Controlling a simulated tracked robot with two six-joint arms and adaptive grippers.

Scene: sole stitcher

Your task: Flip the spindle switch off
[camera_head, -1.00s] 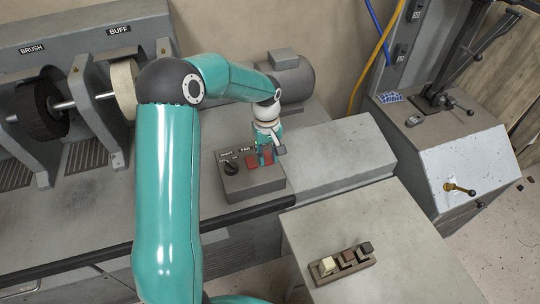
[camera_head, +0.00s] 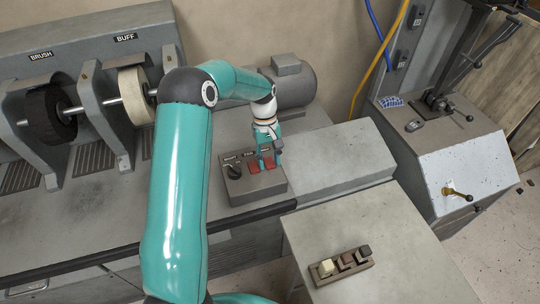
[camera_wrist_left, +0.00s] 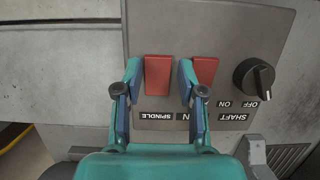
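The grey control box (camera_head: 258,187) sits on the bench, below the motor, with two red rocker switches and a black knob on top. In the left wrist view, the red spindle switch (camera_wrist_left: 158,76) is the left one, above an upside-down SPINDLE label. My left gripper (camera_wrist_left: 160,74) is open, one fingertip on each side of this switch, with gaps visible. It also shows over the box in the head view (camera_head: 267,158). The second red switch (camera_wrist_left: 205,70) is just right of my right-hand finger, which partly covers its label. I cannot tell the spindle switch's position. My right gripper is out of view.
The black SHAFT knob (camera_wrist_left: 254,78) lies right of the switches in the wrist view. The motor (camera_head: 291,82) stands behind the box. A sloped grey housing (camera_head: 340,160) is at its right. A small block holder (camera_head: 341,270) stands on the front table.

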